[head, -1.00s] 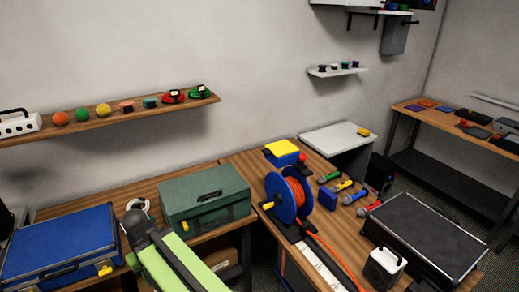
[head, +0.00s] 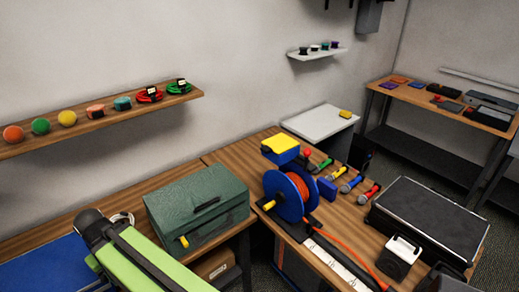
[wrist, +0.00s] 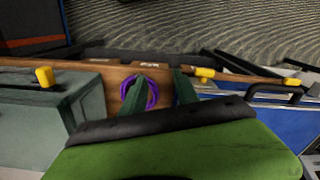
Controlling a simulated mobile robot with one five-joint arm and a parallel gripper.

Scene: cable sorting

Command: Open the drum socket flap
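The cable drum (head: 284,196) is a blue reel wound with orange cable, upright on the wooden bench. A blue socket box with a yellow flap (head: 280,143) sits at its upper back. The flap lies over the box top and looks shut. In the wrist view, my gripper (wrist: 158,78) shows two green fingers set apart, with nothing visibly held. A purple cable coil (wrist: 153,93) shows on wood beyond the fingers. My gripper is well away from the drum, which is not visible in the wrist view. My fingertips are not discernible in the head view.
A green toolbox (head: 198,205) stands left of the drum, a blue case (head: 40,265) farther left. Microphones (head: 350,184) and a black flight case (head: 430,215) are to the right. Orange cable trails forward along the bench.

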